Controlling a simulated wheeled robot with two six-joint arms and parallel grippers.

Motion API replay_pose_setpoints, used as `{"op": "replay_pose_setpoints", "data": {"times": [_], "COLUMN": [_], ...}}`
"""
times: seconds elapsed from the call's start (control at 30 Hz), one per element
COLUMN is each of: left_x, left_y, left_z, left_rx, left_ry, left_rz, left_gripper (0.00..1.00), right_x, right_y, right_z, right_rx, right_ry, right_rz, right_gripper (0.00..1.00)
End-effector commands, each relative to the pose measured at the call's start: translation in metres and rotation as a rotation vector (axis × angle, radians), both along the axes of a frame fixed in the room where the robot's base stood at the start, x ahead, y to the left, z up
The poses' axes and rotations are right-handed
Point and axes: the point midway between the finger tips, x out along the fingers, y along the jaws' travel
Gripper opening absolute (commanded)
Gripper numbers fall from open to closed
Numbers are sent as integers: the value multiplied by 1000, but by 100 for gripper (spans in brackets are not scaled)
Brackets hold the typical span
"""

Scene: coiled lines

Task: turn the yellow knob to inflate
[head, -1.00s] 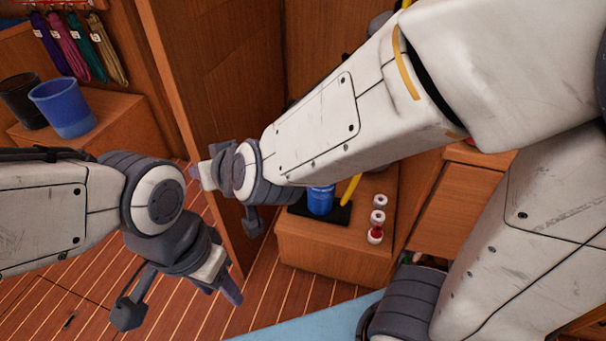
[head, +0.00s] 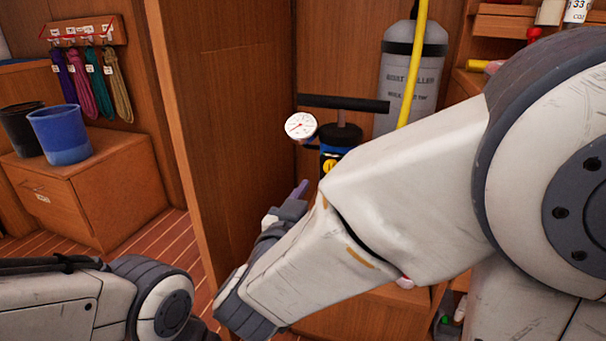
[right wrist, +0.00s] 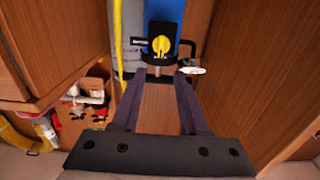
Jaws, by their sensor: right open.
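The yellow knob (head: 329,167) sits on the front of a blue pump (head: 346,138) in the head view; my right arm hides the pump's lower part. A round white gauge (head: 300,125) with a red needle is on the pump's left, below a black bar handle (head: 345,103). My right gripper (head: 283,205) is low and left of the knob in the head view, partly hidden by its own arm. In the right wrist view the gripper (right wrist: 160,76) is open and empty, with the yellow knob (right wrist: 161,46) ahead of its fingertips, apart from them. My left gripper's fingers are out of frame.
A grey cylinder (head: 408,90) with a yellow hose (head: 414,70) stands behind the pump. A wooden panel (head: 215,120) rises on the left. Blue (head: 60,136) and black buckets stand on a far-left box under hanging ropes (head: 92,85). Shelves with small items are on the right.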

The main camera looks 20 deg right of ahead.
Motion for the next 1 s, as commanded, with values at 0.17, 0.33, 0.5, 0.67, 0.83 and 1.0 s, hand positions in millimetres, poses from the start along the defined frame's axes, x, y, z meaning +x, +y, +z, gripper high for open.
{"op": "replay_pose_setpoints", "data": {"times": [0.17,0.33,0.5,0.67,0.83,1.0], "left_x": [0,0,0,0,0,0], "left_y": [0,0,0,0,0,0], "left_z": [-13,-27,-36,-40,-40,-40], "left_rx": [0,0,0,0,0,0], "left_ry": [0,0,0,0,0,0], "left_rz": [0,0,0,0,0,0], "left_gripper": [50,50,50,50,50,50], "right_x": [22,48,69,79,81,81], "right_y": [-17,-34,-47,-53,-54,-54], "right_z": [-2,-3,-2,0,1,1], "right_rx": [4,4,2,2,2,2], "right_ry": [-4,-4,-3,-3,-1,-1], "right_rz": [-6,-5,-1,2,5,5], "right_gripper": [44,44,44,44,44,32]}}
